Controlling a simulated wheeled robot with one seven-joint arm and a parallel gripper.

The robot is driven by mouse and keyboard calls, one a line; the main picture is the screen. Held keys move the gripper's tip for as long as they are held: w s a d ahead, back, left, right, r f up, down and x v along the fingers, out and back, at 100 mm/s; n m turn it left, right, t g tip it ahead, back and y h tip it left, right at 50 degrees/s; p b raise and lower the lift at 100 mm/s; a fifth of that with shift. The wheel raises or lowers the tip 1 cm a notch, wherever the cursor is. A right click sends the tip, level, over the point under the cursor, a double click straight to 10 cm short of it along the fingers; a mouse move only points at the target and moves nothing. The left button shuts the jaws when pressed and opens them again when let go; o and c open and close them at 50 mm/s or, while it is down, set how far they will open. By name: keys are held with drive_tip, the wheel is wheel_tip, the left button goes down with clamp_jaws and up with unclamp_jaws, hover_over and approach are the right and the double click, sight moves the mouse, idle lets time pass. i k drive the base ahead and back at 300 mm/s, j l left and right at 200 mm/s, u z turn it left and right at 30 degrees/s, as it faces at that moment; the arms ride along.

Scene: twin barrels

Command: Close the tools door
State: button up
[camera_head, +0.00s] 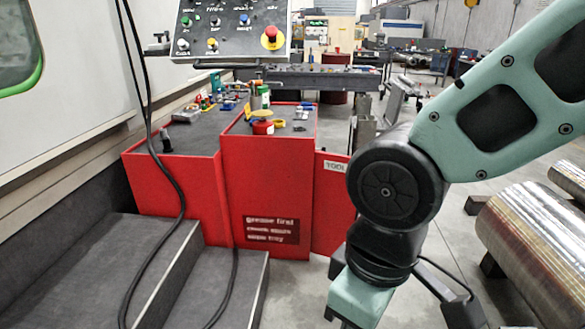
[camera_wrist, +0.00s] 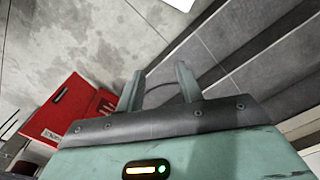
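The tools door (camera_head: 331,200) is a red panel with a white label, partly readable as "TOOL", at the right side of the red cabinet (camera_head: 265,180) in the head view. It stands out from the cabinet at an angle, and my arm hides its right part. My gripper's teal body is at the bottom of the head view, in front of and below the door; its fingertips are not visible there. In the wrist view my gripper (camera_wrist: 158,88) has its two fingers apart with nothing between them. Red panelwork (camera_wrist: 68,108) with a white label shows at left, apart from the fingers.
Grey steps (camera_head: 215,285) stand at the left front, with black cables hanging over them. A control panel (camera_head: 232,28) is above the cabinet. Tools and a red can (camera_head: 263,128) lie on the cabinet top. Large metal cylinders (camera_head: 530,235) lie at right.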

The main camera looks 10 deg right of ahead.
sight(334, 212)
drive_tip(key=i+l, duration=0.4)
drive_tip(key=i+l+z, duration=0.1)
drive_tip(key=i+l, duration=0.3)
drive_tip(key=i, duration=0.25)
drive_tip(key=i+l, duration=0.35)
drive_tip(key=i, duration=0.15)
drive_tip(key=i+j+u, duration=0.2)
drive_tip(key=u, duration=0.3)
